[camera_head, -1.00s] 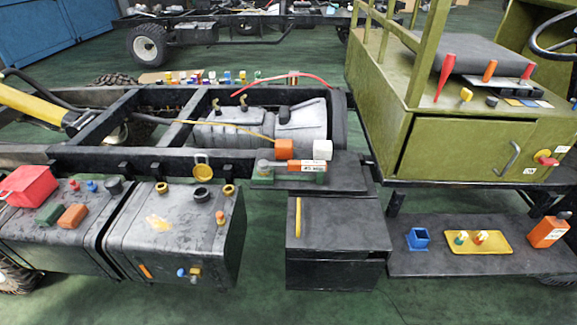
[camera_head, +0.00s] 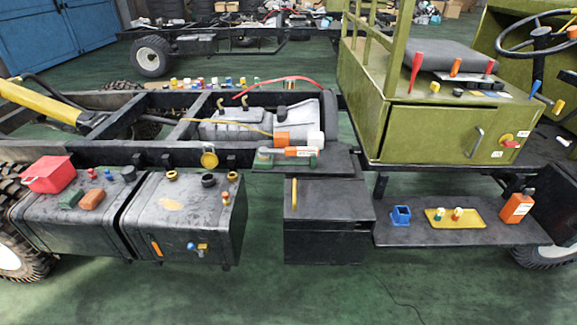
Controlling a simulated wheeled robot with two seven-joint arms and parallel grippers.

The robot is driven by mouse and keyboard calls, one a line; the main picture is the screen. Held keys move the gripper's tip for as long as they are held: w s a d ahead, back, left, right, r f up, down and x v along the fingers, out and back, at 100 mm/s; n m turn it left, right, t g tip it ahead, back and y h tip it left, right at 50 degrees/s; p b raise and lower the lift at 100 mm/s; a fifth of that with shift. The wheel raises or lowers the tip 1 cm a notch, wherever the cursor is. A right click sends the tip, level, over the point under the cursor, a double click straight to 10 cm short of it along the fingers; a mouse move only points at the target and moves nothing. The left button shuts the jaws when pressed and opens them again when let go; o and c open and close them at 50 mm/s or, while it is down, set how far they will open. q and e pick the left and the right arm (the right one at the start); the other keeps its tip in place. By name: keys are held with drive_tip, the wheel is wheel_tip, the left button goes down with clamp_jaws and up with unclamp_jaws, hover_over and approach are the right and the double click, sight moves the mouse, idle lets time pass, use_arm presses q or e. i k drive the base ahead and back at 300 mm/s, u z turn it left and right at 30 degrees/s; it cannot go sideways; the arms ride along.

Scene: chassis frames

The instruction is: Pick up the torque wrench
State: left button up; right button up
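I cannot make out a torque wrench for certain. Slim-handled tools stand on the olive cab ledge: a red one (camera_head: 415,73), an orange one (camera_head: 455,67) and a red-tipped one (camera_head: 490,67). A blue-handled tool (camera_head: 535,89) is at the ledge's right end. An orange and white item (camera_head: 297,151) lies on a green holder on the dark plate at the frame's middle. These are too small to identify. Neither of my grippers shows in the head view.
The black chassis frame (camera_head: 205,157) crosses the view. Two dark tanks (camera_head: 187,215) hang at front left, with a red container (camera_head: 48,174) on top. A black box (camera_head: 328,222) and a low shelf (camera_head: 470,234) with a yellow tray (camera_head: 439,222) are at the right. The green floor in front is clear.

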sight(264, 153)
drive_tip(key=z, duration=0.3)
drive_tip(key=i, duration=1.1)
drive_tip(key=u, duration=0.45)
